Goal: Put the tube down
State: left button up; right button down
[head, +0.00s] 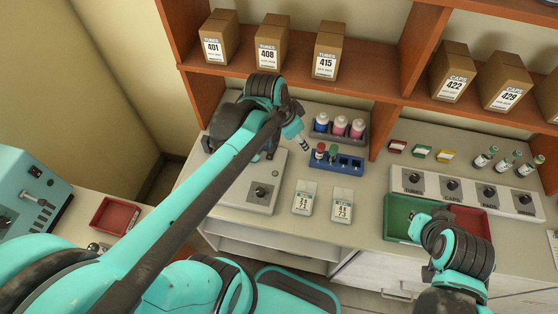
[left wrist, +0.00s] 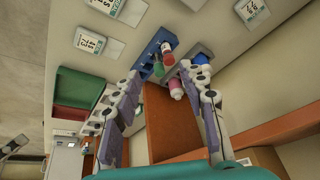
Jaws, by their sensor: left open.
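A blue rack (head: 350,164) stands on the counter with a red-capped tube (head: 320,151) and a green-capped tube (head: 333,152) in its left part. Its right holes look empty. In the left wrist view the rack (left wrist: 146,58) holds the red-capped tube (left wrist: 166,48) and the green-capped tube (left wrist: 158,68). My left gripper (head: 303,143) is above the counter, just left of and behind the rack. Its fingers (left wrist: 158,70) are spread wide with no tube between them. My right gripper (head: 420,229) is over the green tray, its jaws too small to read.
A grey rack (head: 353,135) with blue- and pink-topped bottles stands behind the blue rack. Two labelled packets (head: 342,204) lie in front. A green tray (head: 398,216) and red tray (head: 472,219) are at right. A wooden shelf (head: 350,83) with boxes overhangs the back.

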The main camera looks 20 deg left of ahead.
pick_arm(q)
jog(key=s+a+n+t+y, duration=0.1)
jog(key=s+n+t, duration=0.1)
jog(key=s+n, duration=0.4)
jog(key=s, duration=0.3)
jog(key=shift+a+f+t+y, duration=0.25)
jog(key=shift+f+t+y, duration=0.1)
jog(key=shift+t+y, duration=0.05)
jog(key=shift+s, duration=0.1)
notch_tip(320, 180, down, 8)
jog(key=b, duration=0.8)
jog(key=shift+f, duration=0.1)
